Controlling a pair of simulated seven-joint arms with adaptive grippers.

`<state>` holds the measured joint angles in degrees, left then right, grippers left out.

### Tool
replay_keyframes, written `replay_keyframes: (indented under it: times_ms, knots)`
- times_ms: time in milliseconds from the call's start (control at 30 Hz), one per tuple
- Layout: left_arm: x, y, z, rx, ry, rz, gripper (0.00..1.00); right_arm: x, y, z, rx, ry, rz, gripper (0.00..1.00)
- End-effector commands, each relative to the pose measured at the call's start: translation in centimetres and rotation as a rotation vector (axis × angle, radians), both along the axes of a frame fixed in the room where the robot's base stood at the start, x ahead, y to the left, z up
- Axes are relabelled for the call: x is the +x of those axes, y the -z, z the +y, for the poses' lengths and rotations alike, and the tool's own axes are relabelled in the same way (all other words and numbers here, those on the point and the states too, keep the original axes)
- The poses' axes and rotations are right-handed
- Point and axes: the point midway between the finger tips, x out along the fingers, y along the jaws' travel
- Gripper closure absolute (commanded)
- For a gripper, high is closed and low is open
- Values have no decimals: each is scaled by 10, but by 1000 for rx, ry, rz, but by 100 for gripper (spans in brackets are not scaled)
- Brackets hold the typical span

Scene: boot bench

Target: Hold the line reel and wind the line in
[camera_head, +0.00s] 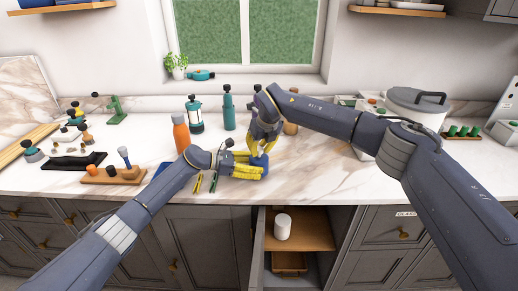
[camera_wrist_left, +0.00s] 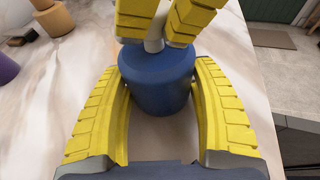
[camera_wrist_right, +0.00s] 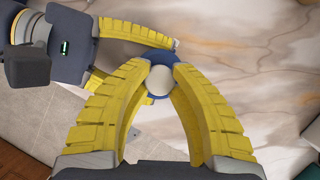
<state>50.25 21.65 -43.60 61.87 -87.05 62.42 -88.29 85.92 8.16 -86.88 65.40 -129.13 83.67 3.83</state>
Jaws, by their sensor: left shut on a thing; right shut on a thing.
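The line reel (camera_head: 263,160) is a blue, drum-shaped body standing on the marble counter near its front edge. In the left wrist view the reel (camera_wrist_left: 155,82) sits between the yellow fingers of my left gripper (camera_head: 256,168), which is shut around its sides. My right gripper (camera_head: 262,147) comes down from above, its fingertips shut on the pale round knob (camera_wrist_right: 160,79) on top of the reel. The left wrist view shows a pale stem (camera_wrist_left: 154,45) under those right fingertips. No line is visible; the fingers hide part of the reel.
An orange bottle (camera_head: 181,133), a teal lantern (camera_head: 195,116) and a teal bottle (camera_head: 229,112) stand behind the left arm. Small green and yellow items (camera_head: 206,182) lie beside the left gripper. Below, an open cupboard holds a white cylinder (camera_head: 283,226).

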Motion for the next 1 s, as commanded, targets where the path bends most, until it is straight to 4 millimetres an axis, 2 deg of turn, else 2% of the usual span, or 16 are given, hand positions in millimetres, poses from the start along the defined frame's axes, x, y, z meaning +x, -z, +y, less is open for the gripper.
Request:
replay_keyframes:
  times_ms: [467, 800, 833, 1000]
  knots:
    - [-1, 0, -1, 0, 3, 1, 54, 1, 0, 0, -1, 164, -4, 100]
    - [-1, 0, -2, -1, 5, 1, 54, 1, 0, 0, 0, 177, -3, 100]
    - [-1, 0, -2, -1, 5, 1, 54, 1, 0, 0, 0, 177, -3, 74]
    - [-1, 0, -1, 0, 4, 1, 54, 1, 0, 0, -1, 176, -3, 55]
